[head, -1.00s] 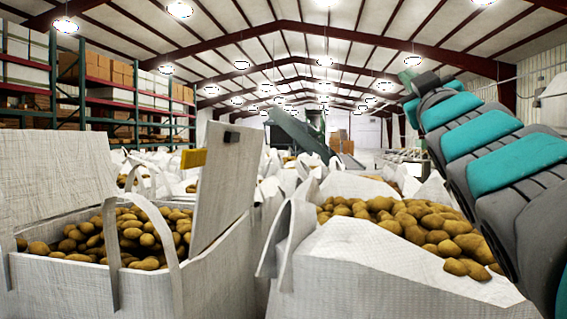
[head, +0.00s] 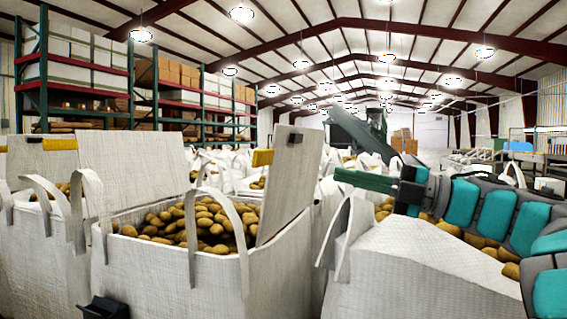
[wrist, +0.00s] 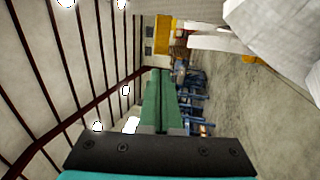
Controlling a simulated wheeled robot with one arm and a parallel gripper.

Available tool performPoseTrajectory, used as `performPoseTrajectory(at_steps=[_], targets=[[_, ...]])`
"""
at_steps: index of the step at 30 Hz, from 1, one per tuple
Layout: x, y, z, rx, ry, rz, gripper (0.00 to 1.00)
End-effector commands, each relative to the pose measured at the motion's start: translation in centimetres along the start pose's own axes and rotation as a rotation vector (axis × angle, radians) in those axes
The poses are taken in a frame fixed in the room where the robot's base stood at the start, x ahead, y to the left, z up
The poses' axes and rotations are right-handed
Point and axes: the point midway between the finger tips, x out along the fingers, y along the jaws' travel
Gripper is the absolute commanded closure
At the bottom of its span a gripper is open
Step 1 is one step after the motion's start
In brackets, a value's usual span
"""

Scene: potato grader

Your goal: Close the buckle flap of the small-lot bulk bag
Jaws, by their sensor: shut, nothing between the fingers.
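The white bulk bag (head: 215,265) stands left of centre in the head view, open and full of potatoes (head: 200,225). Its stiff flap (head: 288,185) stands up and tilted on the right side, with a black buckle piece (head: 295,138) near its top. A yellow tab (head: 263,157) shows at the flap's left edge. A black fitting (head: 103,307) sits low on the bag's front left. My gripper (head: 338,176) is shut and empty, right of the flap and apart from it in the picture. Its green fingers (wrist: 160,75) lie together in the wrist view.
Another potato bag (head: 420,265) stands under my arm at right, its loops rising beside the flap. More bags (head: 35,245) crowd the left and back. Pallet racks (head: 140,85) stand behind. The wrist view shows open concrete floor (wrist: 235,105).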

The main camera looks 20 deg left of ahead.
Motion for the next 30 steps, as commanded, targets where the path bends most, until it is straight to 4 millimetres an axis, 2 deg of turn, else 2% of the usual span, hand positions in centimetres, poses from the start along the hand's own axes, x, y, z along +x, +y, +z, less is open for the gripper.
performPoseTrajectory(at_steps=[5, 21, 30], targets=[[1.4, -0.3, -0.1, 0.002, 0.009, -0.005, 1.0], [11.3, -0.2, -0.2, 0.001, 0.009, -0.002, 1.0], [13.8, -0.2, -0.1, 0.003, 0.004, -0.001, 1.0]])
